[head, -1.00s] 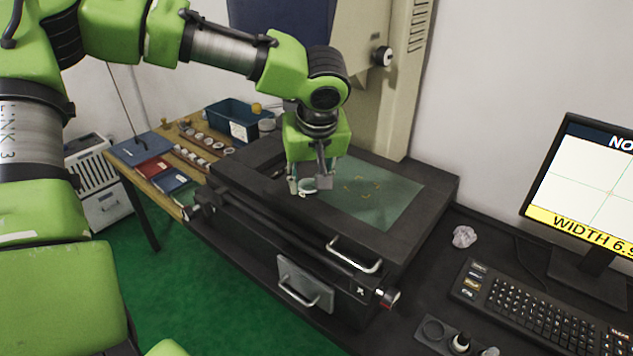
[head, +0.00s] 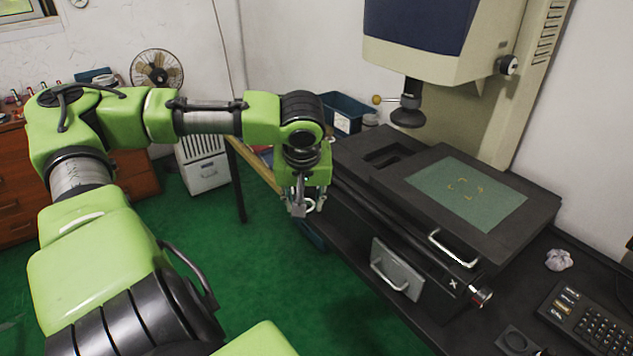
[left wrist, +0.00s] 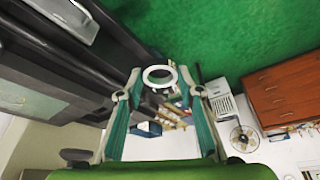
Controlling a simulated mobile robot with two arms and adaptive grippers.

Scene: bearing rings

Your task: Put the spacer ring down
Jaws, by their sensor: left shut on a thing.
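The spacer ring (left wrist: 159,75) is a pale, thin ring. It shows in the left wrist view between the fingertips of my left gripper (left wrist: 163,88), which is shut on it. In the head view my left gripper (head: 307,208) hangs pointing down beside the left edge of the black bench, with green floor below. The ring is too small to make out clearly there, partly hidden by the fingers. My right gripper is in neither view.
The measuring machine's stage (head: 533,203) with its greenish glass plate (head: 455,212) stands to the right, bare of parts. Green floor (head: 240,270) is open at left.

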